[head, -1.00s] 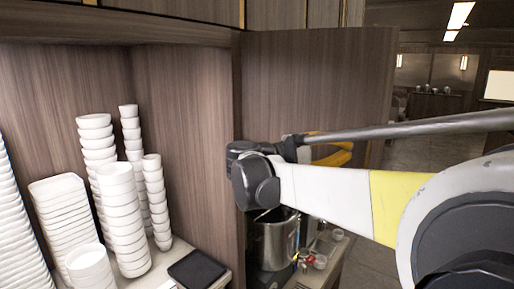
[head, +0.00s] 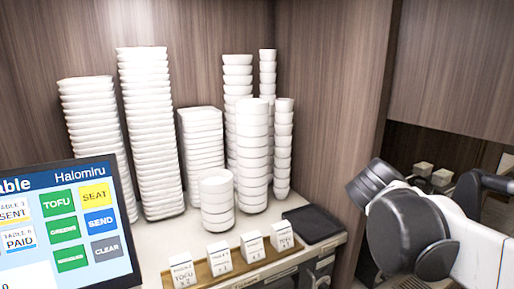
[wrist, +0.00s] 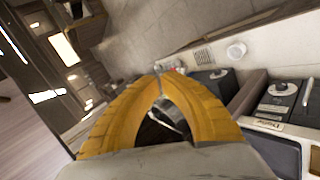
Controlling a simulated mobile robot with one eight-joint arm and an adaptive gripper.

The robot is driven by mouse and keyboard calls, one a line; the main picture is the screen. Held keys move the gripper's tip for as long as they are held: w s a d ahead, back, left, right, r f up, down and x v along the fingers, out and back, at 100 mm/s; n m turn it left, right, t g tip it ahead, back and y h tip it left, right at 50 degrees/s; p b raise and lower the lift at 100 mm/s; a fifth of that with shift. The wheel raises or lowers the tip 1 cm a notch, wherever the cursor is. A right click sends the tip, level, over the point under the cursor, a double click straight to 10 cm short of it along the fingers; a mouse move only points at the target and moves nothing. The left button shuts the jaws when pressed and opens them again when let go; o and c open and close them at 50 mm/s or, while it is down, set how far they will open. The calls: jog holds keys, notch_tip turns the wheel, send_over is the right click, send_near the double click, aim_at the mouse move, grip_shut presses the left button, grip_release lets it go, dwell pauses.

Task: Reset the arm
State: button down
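My gripper (wrist: 160,74) shows in the wrist view, with its two yellow fingers curved together and their tips meeting. I see nothing held at the tips; dark background shows through the gap between the fingers. In the head view only a dark joint and a white link of my arm show at the right edge, and the gripper is out of that picture.
Tall stacks of white dishes (head: 145,130) and bowls (head: 252,150) stand on a counter by wood panels. A touch screen (head: 70,225) is at left front. A wood partition stands between the bowls and my arm.

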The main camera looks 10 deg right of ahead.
jog(key=s+a+f+t+y+b, duration=0.1)
jog(key=a+f+t+y+b, duration=0.1)
jog(key=a+f+y+b, duration=0.3)
jog(key=s+a+f+t+y+b, duration=0.2)
jog(key=a+f+y+b, duration=0.3)
jog(key=a+f+b, duration=0.6)
jog(key=a+f, duration=0.3)
jog(key=f, duration=0.4)
jog(key=a+f+t, duration=0.1)
jog(key=a+f, duration=0.3)
jog(key=f, duration=0.4)
jog(key=shift+a, duration=0.2)
